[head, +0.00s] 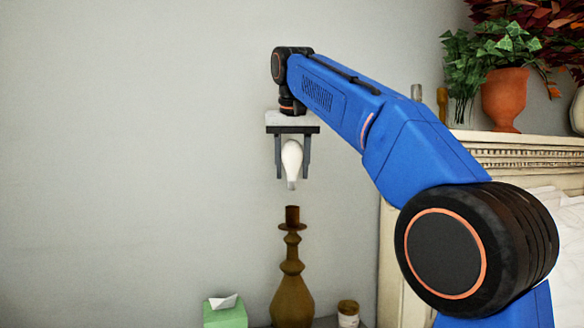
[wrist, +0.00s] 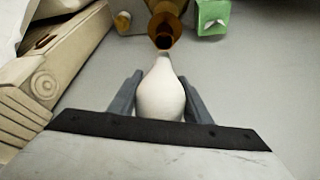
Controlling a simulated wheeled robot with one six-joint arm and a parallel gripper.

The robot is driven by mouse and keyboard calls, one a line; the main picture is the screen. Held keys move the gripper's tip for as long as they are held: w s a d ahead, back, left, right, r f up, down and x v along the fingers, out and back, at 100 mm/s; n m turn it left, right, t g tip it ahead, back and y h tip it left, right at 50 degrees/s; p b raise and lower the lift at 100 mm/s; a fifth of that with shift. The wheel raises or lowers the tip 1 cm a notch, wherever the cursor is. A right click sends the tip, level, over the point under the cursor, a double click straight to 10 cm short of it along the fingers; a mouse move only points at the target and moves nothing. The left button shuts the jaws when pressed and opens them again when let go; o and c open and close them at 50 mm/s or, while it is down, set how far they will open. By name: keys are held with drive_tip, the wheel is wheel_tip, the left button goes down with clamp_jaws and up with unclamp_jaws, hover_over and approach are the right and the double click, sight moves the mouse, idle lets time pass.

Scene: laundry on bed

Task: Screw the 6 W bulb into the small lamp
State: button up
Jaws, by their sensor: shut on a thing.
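A white bulb (head: 292,163) is held in my gripper (head: 292,176), which points straight down with its two fingers shut on the bulb's sides. The bulb hangs with its narrow base end down. The lamp (head: 291,287) is a brown turned stand with its open socket (head: 292,216) facing up below the bulb. A clear gap separates the bulb's base from the socket. In the wrist view the bulb (wrist: 161,92) sits between the fingers, and the lamp's socket (wrist: 163,38) shows just beyond its tip. No wattage marking on the bulb is readable.
A green tissue box (head: 225,316) stands left of the lamp, and a small jar (head: 348,313) stands to its right. At the right is a pale mantel (head: 520,150) with a terracotta plant pot (head: 504,98). The grey wall side at left is clear.

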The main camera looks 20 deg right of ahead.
sight(292, 151)
drive_tip(key=shift+f, duration=2.8)
drive_tip(key=shift+f, duration=0.3)
drive_tip(key=o, duration=1.1)
drive_tip(key=shift+r, duration=0.1)
drive_tip(key=v, duration=1)
drive_tip(key=shift+s+r, duration=0.1)
drive_tip(key=shift+r, duration=0.3)
drive_tip(key=shift+s+r, duration=0.25)
drive_tip(key=shift+r, duration=0.15)
